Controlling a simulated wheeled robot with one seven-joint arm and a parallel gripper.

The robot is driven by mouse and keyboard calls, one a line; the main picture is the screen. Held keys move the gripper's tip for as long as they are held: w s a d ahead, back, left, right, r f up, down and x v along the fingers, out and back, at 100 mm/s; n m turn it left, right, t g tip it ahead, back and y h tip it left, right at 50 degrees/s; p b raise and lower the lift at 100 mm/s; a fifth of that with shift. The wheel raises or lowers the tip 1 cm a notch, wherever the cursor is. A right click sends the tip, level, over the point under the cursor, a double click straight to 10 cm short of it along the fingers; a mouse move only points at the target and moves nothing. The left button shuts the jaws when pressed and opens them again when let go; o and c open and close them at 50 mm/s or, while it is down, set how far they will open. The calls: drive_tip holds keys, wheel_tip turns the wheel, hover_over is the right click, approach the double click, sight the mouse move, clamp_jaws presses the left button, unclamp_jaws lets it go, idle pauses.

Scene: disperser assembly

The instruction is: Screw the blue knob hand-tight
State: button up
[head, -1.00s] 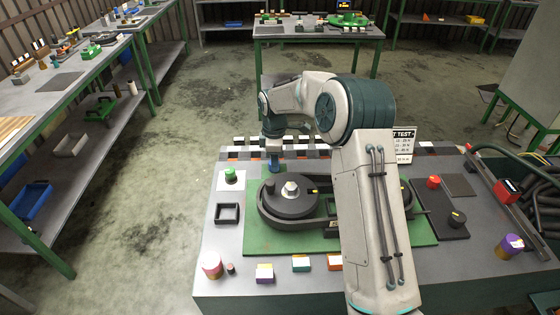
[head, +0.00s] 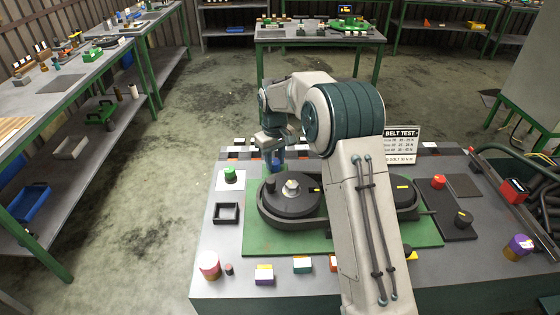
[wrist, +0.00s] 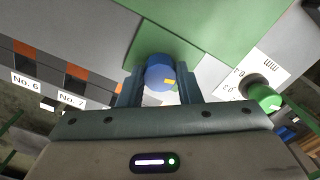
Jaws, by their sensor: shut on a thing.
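The blue knob (wrist: 158,72) sits between the two fingers of my gripper (wrist: 160,90) in the wrist view, with a small yellow mark on its face. My fingers touch it on both sides. In the head view, my gripper (head: 276,164) points down at the back left corner of the green board (head: 256,240), and only a bit of the blue knob (head: 277,162) shows there. What lies under the knob is hidden, so I cannot tell how deep it sits.
A black pulley (head: 285,204) with a pale hex nut stands just in front of my gripper. A green knob (head: 230,175) on a white card is to the left. A black square frame (head: 226,213) lies nearer. A red knob (head: 438,181) is at right.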

sight(275, 161)
drive_tip(key=m, duration=0.4)
drive_tip(key=shift+w+a+r+m, duration=0.15)
drive_tip(key=shift+a+r+m, duration=0.05)
drive_tip(key=shift+a+m, duration=0.1)
drive_tip(key=shift+d+m+b, duration=0.15)
drive_tip(key=shift+m+b, duration=0.2)
drive_tip(key=shift+m, duration=1.85)
drive_tip(key=shift+w, duration=0.1)
drive_tip(key=shift+r, duration=0.1)
drive_tip(key=o, duration=0.7)
drive_tip(key=shift+o, duration=1.4)
drive_tip(key=shift+d+f, duration=0.15)
drive_tip(key=shift+f, duration=0.05)
drive_tip(key=shift+r, duration=0.2)
wheel_tip(275, 161, up, 14)
drive_tip(key=shift+f+b, duration=0.25)
drive_tip(key=shift+b, duration=0.1)
